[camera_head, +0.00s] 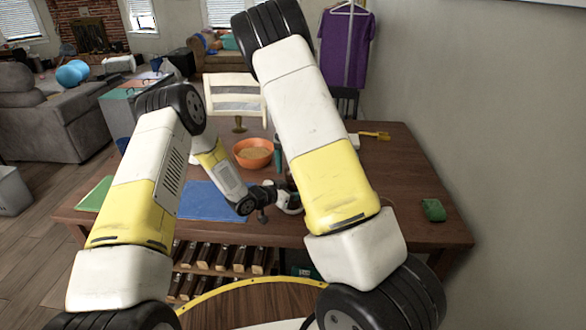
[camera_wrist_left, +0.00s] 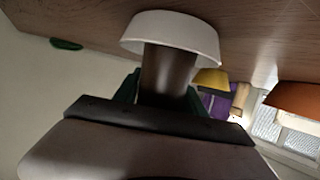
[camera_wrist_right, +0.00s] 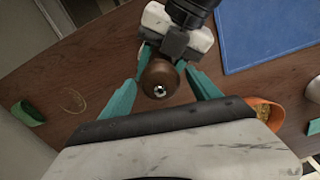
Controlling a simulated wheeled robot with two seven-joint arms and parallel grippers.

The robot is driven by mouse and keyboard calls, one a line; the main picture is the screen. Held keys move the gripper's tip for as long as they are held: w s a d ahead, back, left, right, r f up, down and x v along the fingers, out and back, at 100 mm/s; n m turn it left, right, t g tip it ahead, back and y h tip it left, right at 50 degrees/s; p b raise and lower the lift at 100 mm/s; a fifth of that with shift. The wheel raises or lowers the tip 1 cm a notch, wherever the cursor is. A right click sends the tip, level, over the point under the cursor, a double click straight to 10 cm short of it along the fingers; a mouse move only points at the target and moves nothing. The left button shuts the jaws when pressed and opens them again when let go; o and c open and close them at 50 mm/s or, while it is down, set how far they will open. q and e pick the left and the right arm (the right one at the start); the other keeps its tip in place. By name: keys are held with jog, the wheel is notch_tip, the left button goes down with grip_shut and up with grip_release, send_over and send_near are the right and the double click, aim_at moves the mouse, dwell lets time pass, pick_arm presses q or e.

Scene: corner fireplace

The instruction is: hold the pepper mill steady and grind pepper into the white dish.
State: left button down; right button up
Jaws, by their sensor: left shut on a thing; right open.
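The pepper mill (camera_wrist_right: 160,78) has a round brown head with a metal knob; its dark body (camera_wrist_left: 168,72) shows in the left wrist view. My left gripper (camera_wrist_left: 162,94) is shut on the mill's body. The white dish (camera_wrist_left: 170,34) lies directly beyond the mill in that view, and the mill's far end overlaps it; I cannot tell whether they touch. My right gripper (camera_wrist_right: 165,64) is open, with its teal fingers on either side of the mill's head.
On the wooden table (camera_head: 400,165), an orange bowl (camera_head: 253,150) with yellowish contents stands behind my left forearm. A blue mat (camera_head: 205,203) lies at the front left, a green item (camera_head: 433,210) at the right, a yellow-handled brush (camera_head: 374,135) at the back. The table's right part is mostly clear.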

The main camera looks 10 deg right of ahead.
jog(key=c, duration=1.4)
jog(key=shift+o, duration=0.2)
jog(key=shift+m, duration=0.4)
jog(key=m, duration=0.3)
jog(key=shift+m, duration=0.3)
jog(key=m, duration=1.3)
jog(key=shift+m, duration=0.4)
